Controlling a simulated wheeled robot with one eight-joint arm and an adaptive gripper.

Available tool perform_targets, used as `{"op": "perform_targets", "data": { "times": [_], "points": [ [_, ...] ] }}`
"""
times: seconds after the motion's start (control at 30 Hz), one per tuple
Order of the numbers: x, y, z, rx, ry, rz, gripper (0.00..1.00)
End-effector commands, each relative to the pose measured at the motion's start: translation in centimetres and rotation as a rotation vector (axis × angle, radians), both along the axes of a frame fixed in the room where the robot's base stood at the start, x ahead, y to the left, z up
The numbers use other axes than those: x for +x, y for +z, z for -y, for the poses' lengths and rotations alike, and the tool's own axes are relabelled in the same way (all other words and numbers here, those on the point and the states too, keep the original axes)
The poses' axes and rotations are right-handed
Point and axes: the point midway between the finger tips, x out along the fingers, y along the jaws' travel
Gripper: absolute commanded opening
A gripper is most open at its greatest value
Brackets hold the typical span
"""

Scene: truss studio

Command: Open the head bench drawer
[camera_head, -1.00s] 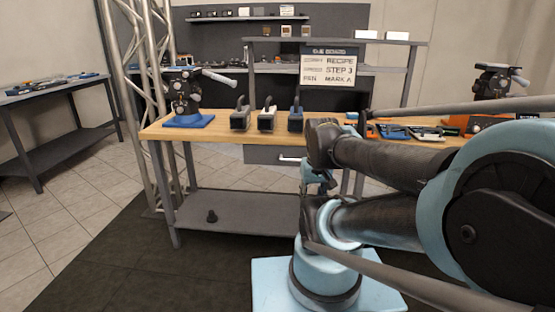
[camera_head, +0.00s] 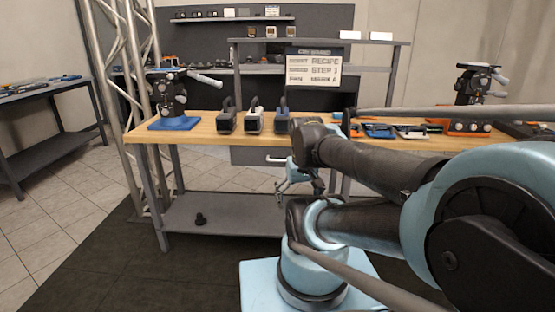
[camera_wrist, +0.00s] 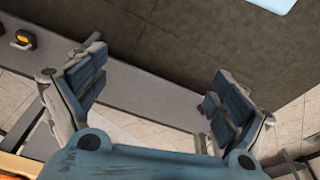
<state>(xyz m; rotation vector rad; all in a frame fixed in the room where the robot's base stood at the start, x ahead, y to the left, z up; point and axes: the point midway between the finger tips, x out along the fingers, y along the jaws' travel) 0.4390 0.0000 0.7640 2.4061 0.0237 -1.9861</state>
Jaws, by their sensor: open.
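The head bench drawer is a grey front (camera_head: 243,156) below the wooden bench top (camera_head: 190,132). A pale bar handle (camera_head: 277,160) is on it, and its right part is hidden by my arm. The drawer looks closed. My gripper (camera_head: 284,188) is open, just below and near the handle in the head view; the depth gap is hard to tell. In the wrist view my gripper (camera_wrist: 160,65) has its two blue-padded fingers wide apart with nothing between them. The handle is not clearly seen there.
Several clamp-like tools (camera_head: 253,122) stand on the bench, with a blue-based device (camera_head: 174,123) at left. A metal truss (camera_head: 134,100) rises at the left. Dark matting (camera_head: 120,255) lies clear in front.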

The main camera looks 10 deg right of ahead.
Motion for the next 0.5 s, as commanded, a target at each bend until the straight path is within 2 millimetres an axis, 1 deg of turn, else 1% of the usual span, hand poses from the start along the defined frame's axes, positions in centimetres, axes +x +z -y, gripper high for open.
{"op": "perform_targets", "data": {
  "times": [0.03, 0.13, 0.2, 0.37, 0.5],
  "points": [
    [-0.4, 0.2, 0.0, -0.002, 0.010, 0.002, 0.68],
    [0.7, 1.3, 0.1, -0.013, 0.059, 0.002, 0.46],
    [2.0, 2.5, 0.1, -0.026, 0.113, 0.000, 0.31],
    [5.6, 5.6, 0.4, -0.061, 0.274, -0.001, 0.31],
    [9.0, 7.9, 0.6, -0.093, 0.419, -0.005, 0.31]
  ]
}}
